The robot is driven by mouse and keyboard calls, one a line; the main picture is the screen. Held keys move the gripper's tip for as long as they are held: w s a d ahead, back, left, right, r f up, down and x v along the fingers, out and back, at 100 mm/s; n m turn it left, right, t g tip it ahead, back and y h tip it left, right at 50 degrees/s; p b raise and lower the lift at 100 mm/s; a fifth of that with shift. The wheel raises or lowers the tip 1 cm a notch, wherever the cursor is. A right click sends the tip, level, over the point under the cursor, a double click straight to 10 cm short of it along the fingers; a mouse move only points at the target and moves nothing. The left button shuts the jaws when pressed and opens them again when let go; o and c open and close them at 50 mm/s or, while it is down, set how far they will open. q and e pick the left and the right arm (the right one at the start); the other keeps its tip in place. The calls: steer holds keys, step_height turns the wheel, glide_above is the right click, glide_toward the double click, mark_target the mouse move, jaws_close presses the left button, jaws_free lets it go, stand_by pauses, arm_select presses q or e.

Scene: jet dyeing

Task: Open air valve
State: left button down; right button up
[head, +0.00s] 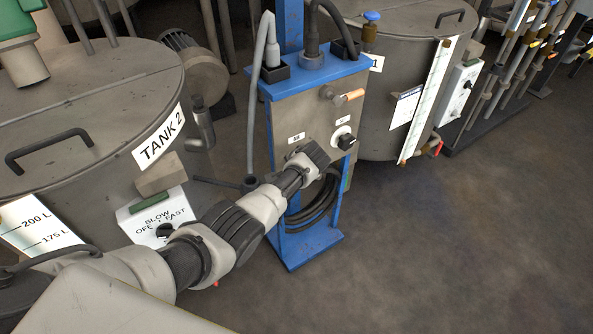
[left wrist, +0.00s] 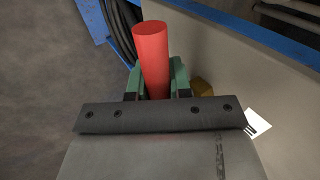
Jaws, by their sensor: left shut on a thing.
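My left gripper (head: 318,156) reaches in from the left to the front panel (head: 293,112) of the blue-framed stand. In the left wrist view, its green-padded fingers (left wrist: 157,82) are shut on a red handle (left wrist: 152,50), which sticks out past the fingertips. A brass fitting (left wrist: 201,87) shows beside the fingers, against the grey panel (left wrist: 215,50). I take the red handle and brass fitting to be the air valve. In the head view, the gripper hides the handle. My right gripper is out of view.
The panel also carries a black knob (head: 345,141) and a copper-coloured fitting (head: 350,96). A coiled black hose (head: 318,205) hangs below. Tank 2 (head: 95,110) stands at left, another tank (head: 400,60) behind at right. The floor (head: 440,250) at right is clear.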

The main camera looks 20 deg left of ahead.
arm_select(q)
steer(key=shift+r+g+y, duration=0.1)
steer(key=shift+g+y, duration=0.2)
stand_by(0.4)
steer(key=c, duration=1)
jaws_free()
steer(key=shift+c, duration=0.2)
steer(key=shift+s+d+r, duration=0.1)
steer(key=shift+d+r, duration=0.05)
steer(key=shift+r, duration=0.2)
steer(key=p+v, duration=0.3)
steer(key=v, duration=0.7)
steer(key=shift+p, duration=0.35)
